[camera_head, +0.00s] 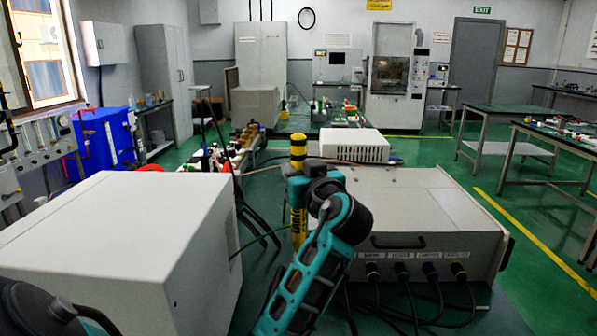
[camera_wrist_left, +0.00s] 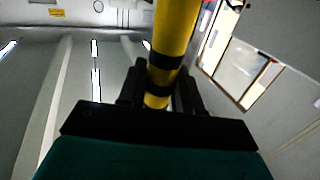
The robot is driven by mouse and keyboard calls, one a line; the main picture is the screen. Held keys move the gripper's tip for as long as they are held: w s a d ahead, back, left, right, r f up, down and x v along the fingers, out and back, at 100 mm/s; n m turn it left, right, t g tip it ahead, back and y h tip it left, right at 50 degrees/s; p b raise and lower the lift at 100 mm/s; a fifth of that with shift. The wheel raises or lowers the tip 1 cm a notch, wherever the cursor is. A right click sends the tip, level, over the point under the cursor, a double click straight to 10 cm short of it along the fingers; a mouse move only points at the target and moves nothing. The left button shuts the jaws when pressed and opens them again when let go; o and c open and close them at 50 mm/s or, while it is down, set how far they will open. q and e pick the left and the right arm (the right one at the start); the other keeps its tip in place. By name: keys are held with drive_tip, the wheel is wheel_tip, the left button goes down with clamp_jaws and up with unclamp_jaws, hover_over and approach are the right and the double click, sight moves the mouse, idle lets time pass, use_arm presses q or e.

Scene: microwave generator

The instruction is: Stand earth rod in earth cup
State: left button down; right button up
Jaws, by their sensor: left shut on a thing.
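The earth rod (camera_head: 298,228) is a yellow pole with black bands and dark lettering on its lower part. In the head view it stands about upright near the middle, between the two pale cabinets. My left gripper (camera_head: 297,172) is shut on the rod below its banded top. In the left wrist view the rod (camera_wrist_left: 174,35) rises between the two dark fingers (camera_wrist_left: 159,90). The rod's lower end is hidden behind my left arm in the head view. I cannot make out the earth cup in either view. My right gripper is not in view.
A large white box (camera_head: 120,245) stands close on the left. A pale cabinet (camera_head: 410,215) with a handle and several cables is right of the rod. A smaller vented white box (camera_head: 354,146) lies behind. Green floor (camera_head: 540,230) is open on the right.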

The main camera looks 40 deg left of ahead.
use_arm(q)
drive_tip(key=b, duration=0.4)
hover_over(300, 226)
drive_tip(key=a, duration=0.1)
drive_tip(key=shift+f, duration=2.6)
drive_tip(key=f+b, duration=0.4)
drive_tip(key=shift+w+f+b, duration=0.3)
drive_tip(key=shift+w+b, duration=0.05)
drive_tip(key=shift+f+b, duration=0.35)
drive_tip(key=shift+f, duration=0.2)
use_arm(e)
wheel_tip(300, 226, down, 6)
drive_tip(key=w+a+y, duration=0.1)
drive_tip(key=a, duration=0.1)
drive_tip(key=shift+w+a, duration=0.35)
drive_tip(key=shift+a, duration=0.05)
use_arm(q)
drive_tip(key=shift+f+b, duration=0.5)
drive_tip(key=shift+b, duration=0.25)
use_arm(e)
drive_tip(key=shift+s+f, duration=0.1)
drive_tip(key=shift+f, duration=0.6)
use_arm(q)
drive_tip(key=c, duration=0.7)
unclamp_jaws()
